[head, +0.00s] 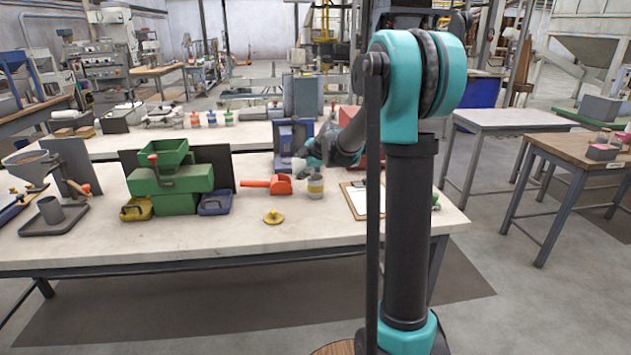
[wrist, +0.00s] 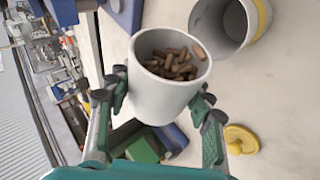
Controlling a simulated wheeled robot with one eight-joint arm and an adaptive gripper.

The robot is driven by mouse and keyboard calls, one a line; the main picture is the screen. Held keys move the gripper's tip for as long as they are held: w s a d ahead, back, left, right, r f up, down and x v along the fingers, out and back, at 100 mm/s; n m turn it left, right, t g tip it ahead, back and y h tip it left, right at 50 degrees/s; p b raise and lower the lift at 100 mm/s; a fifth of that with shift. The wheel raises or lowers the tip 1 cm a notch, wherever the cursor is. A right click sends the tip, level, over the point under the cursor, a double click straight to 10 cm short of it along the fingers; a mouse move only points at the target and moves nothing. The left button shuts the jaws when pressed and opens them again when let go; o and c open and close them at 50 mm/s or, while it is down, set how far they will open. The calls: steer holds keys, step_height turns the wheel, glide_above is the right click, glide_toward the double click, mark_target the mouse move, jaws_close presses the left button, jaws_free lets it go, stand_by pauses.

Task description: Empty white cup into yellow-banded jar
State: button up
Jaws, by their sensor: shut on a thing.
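My gripper (wrist: 160,98) is shut on the white cup (wrist: 158,98), with fingers on both sides of its wall. Brown pellets (wrist: 172,62) lie in the cup. The yellow-banded jar (wrist: 226,22) stands open beside the cup in the wrist view, apart from it in the picture; no pellets show in the part of its inside I see. In the head view the jar (head: 315,186) stands on the bench, with my gripper (head: 305,160) and the white cup (head: 298,166) just above and left of it. The cup's exact tilt is hard to tell.
A yellow lid (head: 272,217) lies on the bench in front; it also shows in the wrist view (wrist: 240,139). An orange scoop (head: 268,185) and green machine (head: 168,180) are left of the jar, a clipboard (head: 358,201) right. A blue machine (head: 288,138) stands behind.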

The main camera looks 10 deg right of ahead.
steer(key=shift+d+r+m+y+p, duration=0.25)
steer(key=shift+r+m+y+p, duration=0.1)
steer(key=shift+y, duration=0.35)
steer(key=shift+d+r+m+y+p, duration=0.2)
steer(key=shift+r+m+y, duration=0.15)
steer(key=shift+y, duration=0.35)
stand_by(0.9)
steer(key=shift+d+r+m+t+y+p, duration=0.4)
steer(key=shift+d+m+t+y, duration=0.25)
steer(key=shift+y, duration=0.65)
stand_by(1.8)
